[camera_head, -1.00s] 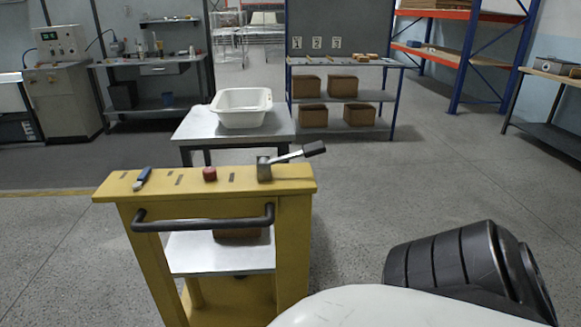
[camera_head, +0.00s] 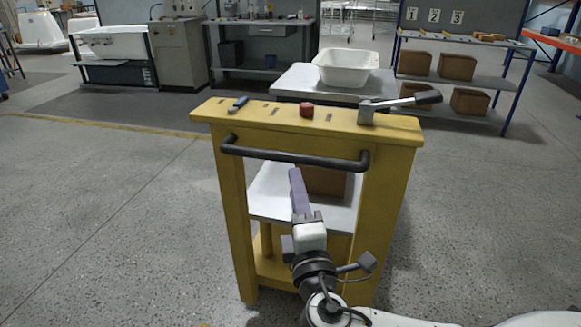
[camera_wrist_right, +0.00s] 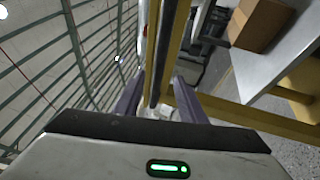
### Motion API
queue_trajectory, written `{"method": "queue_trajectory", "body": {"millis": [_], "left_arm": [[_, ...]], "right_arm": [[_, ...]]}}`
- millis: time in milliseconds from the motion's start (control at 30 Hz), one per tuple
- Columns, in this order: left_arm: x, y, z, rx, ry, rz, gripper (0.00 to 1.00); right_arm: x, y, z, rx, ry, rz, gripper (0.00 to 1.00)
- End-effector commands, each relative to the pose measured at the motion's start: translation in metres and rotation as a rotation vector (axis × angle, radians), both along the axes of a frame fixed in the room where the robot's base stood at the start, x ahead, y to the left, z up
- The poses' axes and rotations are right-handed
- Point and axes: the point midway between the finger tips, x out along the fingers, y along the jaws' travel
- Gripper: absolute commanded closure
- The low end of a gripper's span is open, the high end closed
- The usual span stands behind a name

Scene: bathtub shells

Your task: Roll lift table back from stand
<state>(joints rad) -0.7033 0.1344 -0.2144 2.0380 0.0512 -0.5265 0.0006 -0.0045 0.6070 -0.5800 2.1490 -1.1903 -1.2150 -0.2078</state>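The yellow lift table (camera_head: 235,200) stands in front of me with a black handle bar (camera_head: 290,157) across its near side. My left gripper is out of view.
A brown box (camera_head: 322,181) sits on the lift table's lower grey shelf (camera_head: 268,195). A blue-framed shelf (camera_head: 510,95) with several boxes stands at back right, a workbench (camera_head: 262,50) at back left. The floor (camera_head: 110,220) left of the lift table is clear.

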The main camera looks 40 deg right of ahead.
Motion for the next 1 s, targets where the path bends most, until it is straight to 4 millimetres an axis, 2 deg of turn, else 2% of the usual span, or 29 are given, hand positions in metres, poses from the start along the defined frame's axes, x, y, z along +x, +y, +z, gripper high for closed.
{"method": "queue_trajectory", "body": {"millis": [533, 700, 967, 1000], "left_arm": [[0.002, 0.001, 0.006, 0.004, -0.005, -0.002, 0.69], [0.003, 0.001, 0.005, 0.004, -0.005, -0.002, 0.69], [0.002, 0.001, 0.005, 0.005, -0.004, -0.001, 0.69], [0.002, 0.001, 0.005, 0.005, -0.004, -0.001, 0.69]], "right_arm": [[0.076, -0.039, 0.018, -0.005, -0.002, -0.004, 0.63], [0.086, -0.044, 0.019, -0.004, -0.002, -0.003, 0.63], [0.087, -0.045, 0.019, -0.002, -0.001, -0.002, 0.63], [0.087, -0.045, 0.019, -0.002, -0.001, -0.002, 0.66]]}}
